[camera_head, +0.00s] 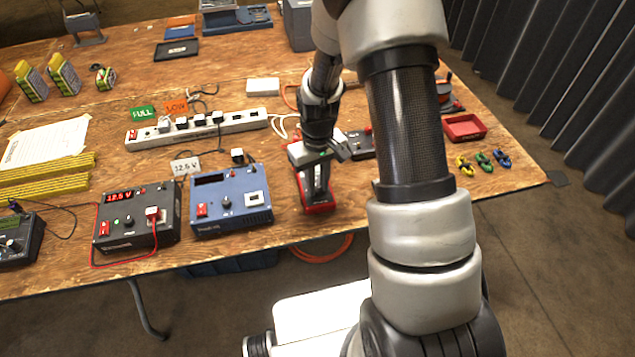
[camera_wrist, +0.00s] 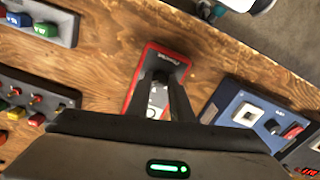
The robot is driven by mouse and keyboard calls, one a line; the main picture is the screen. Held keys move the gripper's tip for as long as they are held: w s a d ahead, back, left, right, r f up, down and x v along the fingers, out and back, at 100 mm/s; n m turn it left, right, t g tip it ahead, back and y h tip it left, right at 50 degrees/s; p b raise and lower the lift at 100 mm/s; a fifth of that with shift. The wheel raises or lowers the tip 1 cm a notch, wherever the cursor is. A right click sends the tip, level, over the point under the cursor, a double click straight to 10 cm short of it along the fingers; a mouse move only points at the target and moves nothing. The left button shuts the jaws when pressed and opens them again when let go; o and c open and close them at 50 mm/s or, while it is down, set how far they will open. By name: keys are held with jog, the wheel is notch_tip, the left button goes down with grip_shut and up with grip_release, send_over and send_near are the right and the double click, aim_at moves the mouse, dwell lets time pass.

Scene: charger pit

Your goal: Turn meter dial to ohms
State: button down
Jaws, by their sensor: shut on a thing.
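The meter (camera_head: 319,206) is a red-rimmed device lying near the front edge of the wooden table, under my gripper. In the head view my gripper (camera_head: 318,182) covers much of the meter.
A blue charger box (camera_head: 232,218) stands just left of the meter, and a black box (camera_head: 140,238) with a red lit display beyond it. A white power strip (camera_head: 245,120) lies behind. A red tray (camera_head: 465,127) and several coloured clips (camera_head: 484,159) lie at right.

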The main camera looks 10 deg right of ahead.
jog(key=c, duration=1.6)
grip_release()
jog(key=shift+o, duration=0.2)
notch_tip(320, 180, up, 18)
jog(key=p, duration=0.2)
jog(key=shift+f, duration=0.25)
notch_tip(320, 180, up, 15)
jog(key=m+t+p, duration=0.1)
jog(key=t+p, duration=0.1)
jog(key=p, duration=0.3)
send_over(318, 189)
jog(key=s, duration=0.6)
jog(key=s+r+m+t+p, duration=0.1)
jog(key=s+r+t+p, duration=0.2)
jog(key=s+r, duration=0.8)
jog(key=shift+s+r+m+t+p, duration=0.35)
jog(key=shift+s+p, duration=0.5)
jog(key=shift+s, duration=0.35)
